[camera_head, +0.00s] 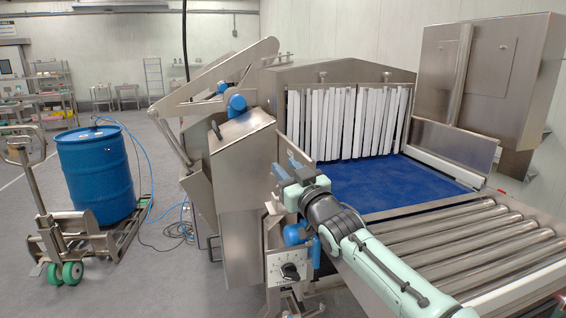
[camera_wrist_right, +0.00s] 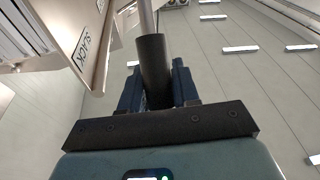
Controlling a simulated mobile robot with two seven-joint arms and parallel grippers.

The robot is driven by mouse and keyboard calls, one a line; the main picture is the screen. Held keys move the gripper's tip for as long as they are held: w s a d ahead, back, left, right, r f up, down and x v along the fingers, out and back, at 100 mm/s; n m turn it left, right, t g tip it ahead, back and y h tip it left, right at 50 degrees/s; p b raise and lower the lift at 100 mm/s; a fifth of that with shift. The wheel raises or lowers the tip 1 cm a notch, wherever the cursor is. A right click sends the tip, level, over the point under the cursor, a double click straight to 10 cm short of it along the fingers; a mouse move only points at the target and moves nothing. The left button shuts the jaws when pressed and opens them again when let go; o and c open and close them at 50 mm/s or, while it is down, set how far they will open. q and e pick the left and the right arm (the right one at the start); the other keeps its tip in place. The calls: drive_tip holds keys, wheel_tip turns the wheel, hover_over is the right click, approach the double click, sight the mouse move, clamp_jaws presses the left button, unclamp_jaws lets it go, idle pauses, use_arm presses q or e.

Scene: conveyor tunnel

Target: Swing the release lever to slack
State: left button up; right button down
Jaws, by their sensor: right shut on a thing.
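My right gripper (camera_head: 288,174) reaches in from the lower right of the head view to the near left corner of the conveyor tunnel. In the right wrist view its two dark blue fingers (camera_wrist_right: 157,88) are shut on the black grip of the release lever (camera_wrist_right: 153,66). A bare metal rod runs up from this grip. A plate with a "SLACK" label (camera_wrist_right: 81,50) stands to the left of the lever, apart from it. In the head view the gripper hides most of the lever. My left gripper is not in view.
The steel tunnel with white strip curtains (camera_head: 347,122) and a blue belt (camera_head: 385,183) lies behind my arm. Rollers (camera_head: 475,245) fill the right front. A control plate with a black knob (camera_head: 290,271) sits below the gripper. A blue drum (camera_head: 95,172) stands left on a pallet truck.

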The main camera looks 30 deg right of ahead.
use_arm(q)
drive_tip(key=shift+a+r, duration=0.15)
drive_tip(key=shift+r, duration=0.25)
use_arm(e)
drive_tip(key=shift+a+f, duration=0.2)
drive_tip(key=shift+f, duration=0.1)
drive_tip(key=c, duration=0.9)
unclamp_jaws()
drive_tip(key=shift+r, duration=0.1)
drive_tip(key=shift+s+d, duration=0.1)
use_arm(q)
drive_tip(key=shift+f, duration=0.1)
use_arm(e)
drive_tip(key=shift+s, duration=0.1)
drive_tip(key=shift+s, duration=0.3)
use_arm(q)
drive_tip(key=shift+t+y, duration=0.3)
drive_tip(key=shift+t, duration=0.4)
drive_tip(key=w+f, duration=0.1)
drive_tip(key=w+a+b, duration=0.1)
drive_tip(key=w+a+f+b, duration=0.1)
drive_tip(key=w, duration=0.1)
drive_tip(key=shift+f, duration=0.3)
use_arm(e)
drive_tip(key=v, duration=1.2)
drive_tip(key=shift+s, duration=0.25)
